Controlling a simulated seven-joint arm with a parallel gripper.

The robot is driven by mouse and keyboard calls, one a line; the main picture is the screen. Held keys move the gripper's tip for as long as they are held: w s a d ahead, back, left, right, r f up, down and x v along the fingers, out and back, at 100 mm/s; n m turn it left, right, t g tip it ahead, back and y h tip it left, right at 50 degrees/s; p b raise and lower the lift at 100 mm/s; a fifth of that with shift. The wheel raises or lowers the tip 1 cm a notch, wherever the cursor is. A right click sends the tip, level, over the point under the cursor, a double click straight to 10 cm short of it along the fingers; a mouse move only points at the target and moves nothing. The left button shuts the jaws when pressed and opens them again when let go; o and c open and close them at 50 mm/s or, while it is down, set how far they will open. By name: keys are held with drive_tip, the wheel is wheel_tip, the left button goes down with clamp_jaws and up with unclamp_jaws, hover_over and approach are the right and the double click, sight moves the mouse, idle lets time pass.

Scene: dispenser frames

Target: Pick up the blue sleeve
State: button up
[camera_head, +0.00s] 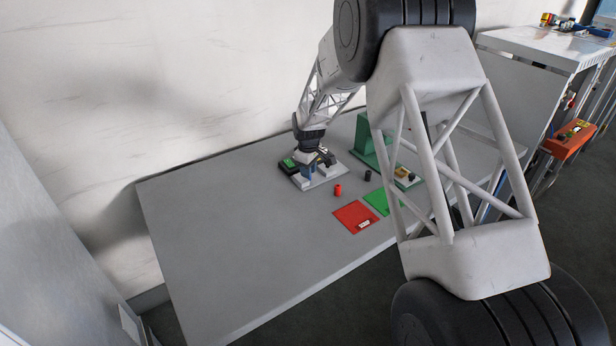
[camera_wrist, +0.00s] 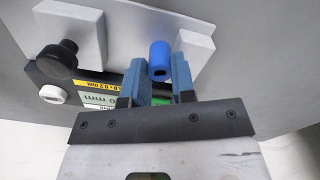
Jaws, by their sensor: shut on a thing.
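The blue sleeve (camera_wrist: 159,58) is a short, hollow-looking cylinder, seen between the two blue-grey fingers of my gripper (camera_wrist: 160,76) in the wrist view. My gripper is shut on it, and the sleeve's upper end sticks out past the fingertips. It is over or at a light grey fixture plate (camera_wrist: 203,52); I cannot tell whether the sleeve touches the plate. In the head view my gripper (camera_head: 314,163) is low over the fixture on the table, and the sleeve is too small there to make out clearly.
A black knob (camera_wrist: 57,59) and a white button (camera_wrist: 53,94) are close beside the gripper. On the table (camera_head: 215,230) are a red cylinder (camera_head: 337,190), a dark cylinder (camera_head: 367,176), a red mat (camera_head: 350,217), a green mat (camera_head: 377,202) and a green stand (camera_head: 366,140). The table's left part is clear.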

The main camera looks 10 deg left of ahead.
drive_tip(key=shift+r, duration=0.1)
clamp_jaws()
drive_tip(key=shift+r, duration=0.7)
wheel_tip(320, 180, up, 2)
drive_tip(key=shift+r, duration=0.1)
drive_tip(key=s+d, duration=0.3)
drive_tip(key=s, duration=0.4)
drive_tip(key=s+d+r, duration=0.1)
drive_tip(key=s+d, duration=0.2)
drive_tip(key=s, duration=0.4)
drive_tip(key=shift+s+d, duration=0.15)
drive_tip(key=shift+s, duration=0.2)
drive_tip(key=shift+r, duration=0.1)
drive_tip(key=s+d+n, duration=0.1)
drive_tip(key=s+d, duration=1.3)
drive_tip(key=d, duration=0.1)
drive_tip(key=shift+n, duration=0.4)
drive_tip(key=w+a, duration=0.1)
drive_tip(key=w, duration=0.3)
drive_tip(key=w+a+f, duration=0.1)
drive_tip(key=w, duration=0.4)
drive_tip(key=w+a, duration=0.1)
drive_tip(key=w, duration=0.4)
drive_tip(key=shift+w+a+f, duration=0.25)
drive_tip(key=shift+a, duration=0.1)
